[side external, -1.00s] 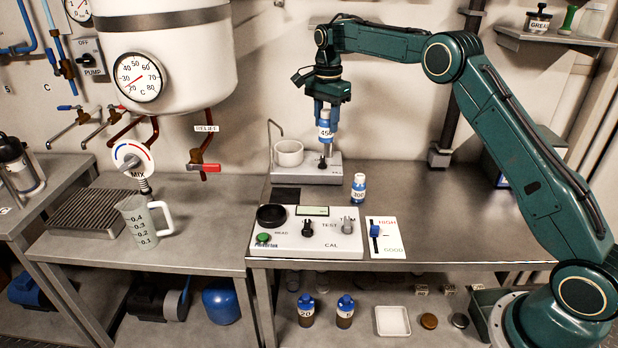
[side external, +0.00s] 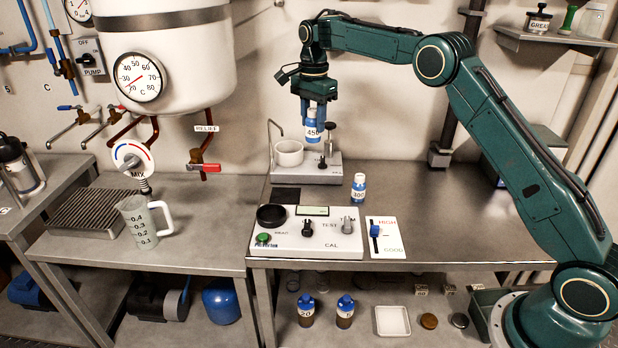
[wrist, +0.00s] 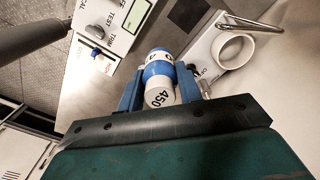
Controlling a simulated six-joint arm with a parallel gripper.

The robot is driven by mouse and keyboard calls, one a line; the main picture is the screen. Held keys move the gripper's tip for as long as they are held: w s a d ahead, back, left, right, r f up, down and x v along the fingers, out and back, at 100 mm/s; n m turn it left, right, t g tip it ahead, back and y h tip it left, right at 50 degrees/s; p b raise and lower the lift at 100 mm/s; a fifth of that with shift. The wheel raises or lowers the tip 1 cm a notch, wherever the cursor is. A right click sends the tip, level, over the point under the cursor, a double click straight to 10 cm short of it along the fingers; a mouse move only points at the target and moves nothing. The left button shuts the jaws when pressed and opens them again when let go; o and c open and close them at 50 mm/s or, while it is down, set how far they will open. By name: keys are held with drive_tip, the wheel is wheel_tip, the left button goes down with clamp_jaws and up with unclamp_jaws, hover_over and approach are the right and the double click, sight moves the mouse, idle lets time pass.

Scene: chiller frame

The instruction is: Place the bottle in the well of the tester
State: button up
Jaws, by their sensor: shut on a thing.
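My gripper (side external: 314,116) is shut on the bottle marked 450 (side external: 312,132), which is white with blue bands. It holds the bottle upright in the air, above and in front of the back stand. In the wrist view the bottle (wrist: 160,92) sits between the two blue fingers. The tester (side external: 330,240) is a white box at the bench's front edge, with a display, a TEST knob and a green button. Its round black well (side external: 271,215) is at the left of its top and looks empty. The bottle is up and behind the tester, to the right of the well.
A blue bottle marked 300 (side external: 359,188) stands behind the tester's right end. A stand (side external: 308,172) with a white cup (side external: 289,153) and a thin bent rod is at the back. A HIGH/GOOD card (side external: 385,238) lies right of the tester. The bench to the right is clear.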

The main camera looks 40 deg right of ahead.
drive_tip(key=a+r, duration=0.3)
drive_tip(key=a, duration=1.2)
drive_tip(key=shift+m, duration=0.3)
drive_tip(key=shift+d+f, duration=0.1)
drive_tip(key=shift+f, duration=9.85)
drive_tip(key=shift+f, duration=0.15)
drive_tip(key=o, duration=1)
wheel_tip(320, 180, up, 12)
drive_tip(key=shift+r, duration=0.2)
